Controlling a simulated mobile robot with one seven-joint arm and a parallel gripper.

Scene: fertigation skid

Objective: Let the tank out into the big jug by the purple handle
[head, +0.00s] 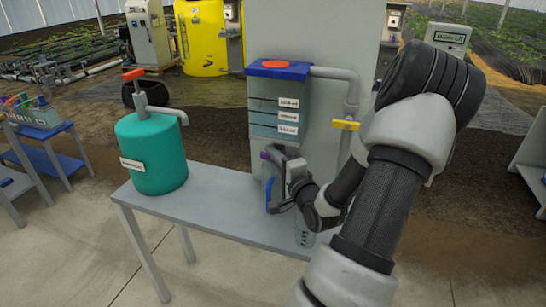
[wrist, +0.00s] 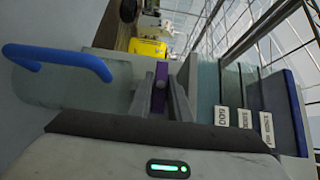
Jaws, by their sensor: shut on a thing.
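The tank (head: 272,117) has a blue lid, a red cap and several white labels on its front. The purple handle (wrist: 160,88) is between my two fingers in the wrist view; a bit of it shows in the head view (head: 264,155). My gripper (wrist: 160,98) is shut on it; in the head view my gripper (head: 279,163) is at the tank's lower front. A clear jug (wrist: 62,88) with a blue handle (wrist: 75,54) is beside the gripper. The blue handle shows below my gripper in the head view (head: 269,195). The liquid level cannot be told.
A yellow handle (head: 345,125) is on the grey side pipe (head: 351,95). A green canister (head: 152,155) with a red-topped pump stands at the left of the grey bench (head: 215,200). A clear measuring vessel (head: 304,238) is partly hidden by my arm. The bench between canister and jug is free.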

